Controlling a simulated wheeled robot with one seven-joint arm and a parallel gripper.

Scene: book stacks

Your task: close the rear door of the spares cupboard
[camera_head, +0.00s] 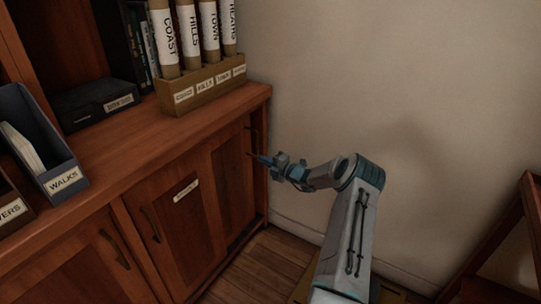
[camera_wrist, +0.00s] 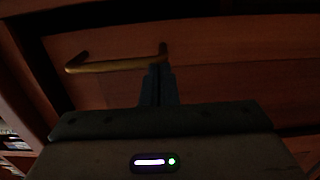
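The spares cupboard (camera_head: 145,187) is the reddish-brown wooden unit at left in the head view. Its far door (camera_head: 233,172), nearest the wall corner, has a dark upright handle (camera_head: 254,137) near its right edge. I cannot clearly tell how far this door stands open. My gripper (camera_head: 256,158) is at this door's right edge, just below the handle. In the wrist view, my gripper (camera_wrist: 158,72) has its narrow fingers together, with their tips at one end of a brass bar handle (camera_wrist: 112,66). Nothing shows between the fingers; contact is unclear.
A labelled box of map tubes (camera_head: 205,88) stands on the cupboard top, with a file holder (camera_head: 40,150) farther left. A nearer door has its own handle (camera_head: 150,225) and a label (camera_head: 186,189). A plain wall (camera_head: 400,90) is behind; a wooden rack (camera_head: 500,235) stands right.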

